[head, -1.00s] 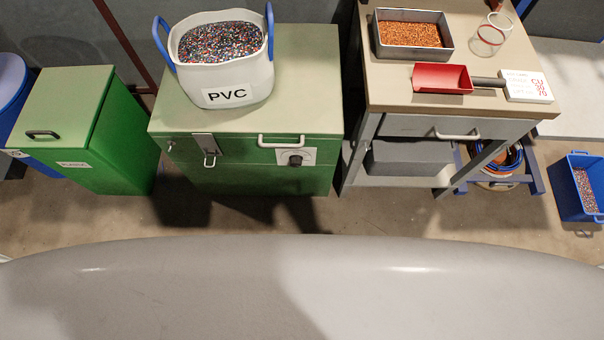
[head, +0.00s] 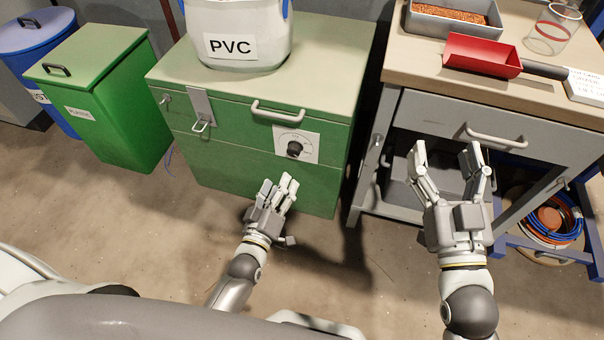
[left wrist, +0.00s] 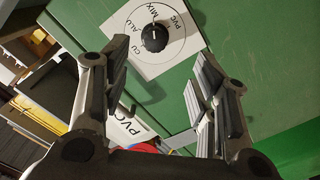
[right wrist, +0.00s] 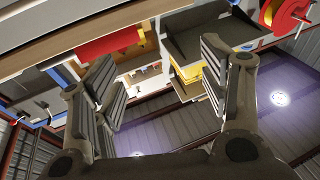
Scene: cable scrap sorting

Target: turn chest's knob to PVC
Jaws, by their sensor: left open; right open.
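The green chest (head: 225,150) stands in front of me with a pale lid. Its black round knob (head: 294,149) sits on a white dial plate on the front, under the lid handle. The knob also shows in the left wrist view (left wrist: 154,38), with CU, ALU, MIX and PVC printed around it. I cannot tell surely which label its pale mark faces. My left gripper (head: 277,184) is open and empty, just below and in front of the knob, apart from it. My right gripper (head: 446,152) is open and empty in front of the grey workbench.
A white PVC tub (head: 232,47) stands on the chest lid. A latch (head: 201,112) and a lid handle (head: 278,113) stick out of the chest front. The workbench (head: 400,65) holds a red scoop (head: 482,55). A green bin (head: 105,90) is at left. Floor before the chest is clear.

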